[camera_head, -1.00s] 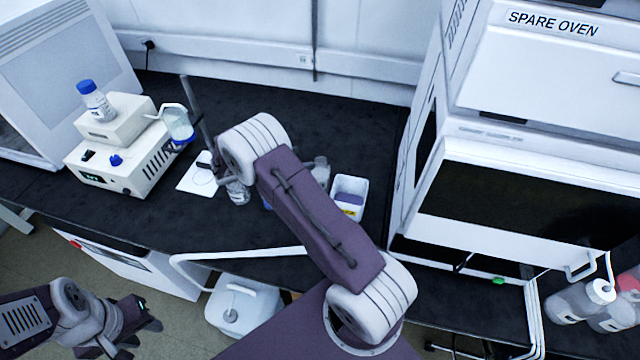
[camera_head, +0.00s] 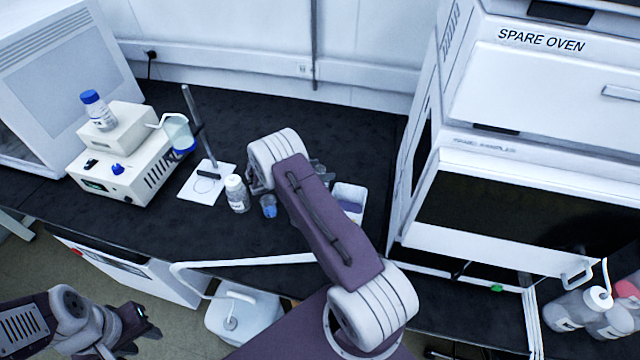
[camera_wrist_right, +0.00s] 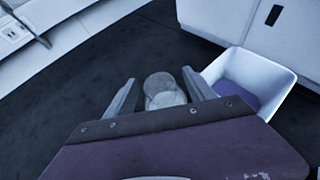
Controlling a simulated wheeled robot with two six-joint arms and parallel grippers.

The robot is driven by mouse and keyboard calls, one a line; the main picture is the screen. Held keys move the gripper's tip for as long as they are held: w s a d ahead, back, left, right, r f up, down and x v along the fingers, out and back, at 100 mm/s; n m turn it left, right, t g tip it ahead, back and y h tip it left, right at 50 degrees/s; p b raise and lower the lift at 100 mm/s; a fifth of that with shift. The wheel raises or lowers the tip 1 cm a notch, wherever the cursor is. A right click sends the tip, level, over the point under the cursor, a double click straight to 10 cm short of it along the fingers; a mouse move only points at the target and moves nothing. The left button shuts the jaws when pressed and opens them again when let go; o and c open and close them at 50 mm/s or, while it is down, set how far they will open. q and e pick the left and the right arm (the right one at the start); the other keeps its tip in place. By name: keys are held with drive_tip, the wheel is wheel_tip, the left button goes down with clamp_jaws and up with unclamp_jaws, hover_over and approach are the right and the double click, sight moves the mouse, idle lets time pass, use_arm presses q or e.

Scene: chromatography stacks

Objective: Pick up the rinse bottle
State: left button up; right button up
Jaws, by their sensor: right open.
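A pale, translucent bottle with a rounded top shows in the right wrist view (camera_wrist_right: 163,92), between the two fingers of my right gripper (camera_wrist_right: 161,85). The fingers are apart, one on each side of it; whether they touch it I cannot tell. It looks like the rinse bottle, but no label is readable. In the head view my right arm hides most of that spot. My left gripper (camera_head: 142,326) is at the lower left, away from the bench top; its finger gap is unclear.
A white tub (camera_wrist_right: 283,88) with a purple item stands right of the bottle. A white-capped jar (camera_head: 237,193) and small blue cup (camera_head: 268,206) stand left of my right arm. An oven (camera_head: 530,200) bounds the right.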

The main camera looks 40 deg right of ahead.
clamp_jaws()
